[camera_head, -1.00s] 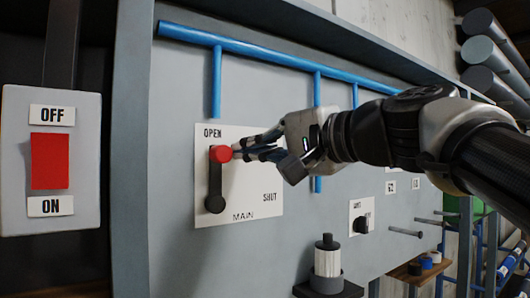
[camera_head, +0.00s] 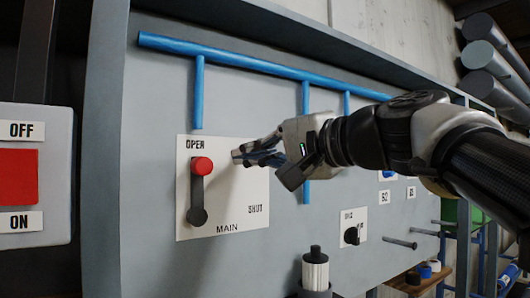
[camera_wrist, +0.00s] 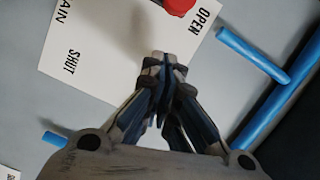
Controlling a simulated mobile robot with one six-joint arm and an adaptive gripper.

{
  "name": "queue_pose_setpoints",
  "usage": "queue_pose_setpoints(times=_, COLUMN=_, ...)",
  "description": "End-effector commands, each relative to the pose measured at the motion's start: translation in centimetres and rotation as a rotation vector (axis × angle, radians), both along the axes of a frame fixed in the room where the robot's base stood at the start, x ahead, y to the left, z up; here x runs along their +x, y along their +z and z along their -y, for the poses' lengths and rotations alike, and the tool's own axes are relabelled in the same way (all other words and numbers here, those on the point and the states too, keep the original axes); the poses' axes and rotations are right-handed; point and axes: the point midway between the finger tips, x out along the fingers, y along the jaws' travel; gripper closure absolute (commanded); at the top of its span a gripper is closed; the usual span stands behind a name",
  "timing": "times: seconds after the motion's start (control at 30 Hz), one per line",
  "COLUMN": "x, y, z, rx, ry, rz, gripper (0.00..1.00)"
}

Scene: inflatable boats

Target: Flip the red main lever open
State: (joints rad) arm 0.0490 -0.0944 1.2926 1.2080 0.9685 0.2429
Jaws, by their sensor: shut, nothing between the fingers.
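The main lever (camera_head: 198,190) is a dark arm with a red knob (camera_head: 202,166) at its top end, on a white plate (camera_head: 224,226) marked OPEN, SHUT and MAIN. The lever stands upright with the knob just below the word OPEN. My gripper (camera_head: 236,155) is shut and empty, to the right of the knob with a gap between them. In the wrist view the shut fingertips (camera_wrist: 161,58) are over the plate, and the red knob (camera_wrist: 178,5) is partly cut off at the top edge.
A red OFF/ON switch (camera_head: 18,176) is on a grey box at the left. Blue pipes (camera_head: 225,58) run along the grey panel above. A smaller dial (camera_head: 352,235), pegs and a cylinder (camera_head: 315,271) are lower right. The panel around the plate is mostly clear.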

Motion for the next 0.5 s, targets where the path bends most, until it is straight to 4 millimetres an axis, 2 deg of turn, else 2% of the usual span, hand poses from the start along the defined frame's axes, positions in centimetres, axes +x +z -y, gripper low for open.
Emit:
queue_pose_setpoints(times=0.03, x=-1.1, y=0.0, z=1.5, rx=-0.002, ry=-0.011, rz=0.006, gripper=1.0)
queue_pose_setpoints(times=0.2, x=-3.7, y=0.1, z=4.4, rx=-0.002, ry=-0.011, rz=0.003, gripper=1.0)
queue_pose_setpoints(times=0.3, x=-5.0, y=0.2, z=5.7, rx=-0.002, ry=-0.009, rz=0.003, gripper=1.0)
queue_pose_setpoints(times=0.5, x=-6.3, y=0.4, z=7.2, rx=0.0, ry=-0.007, rz=0.0, gripper=1.0)
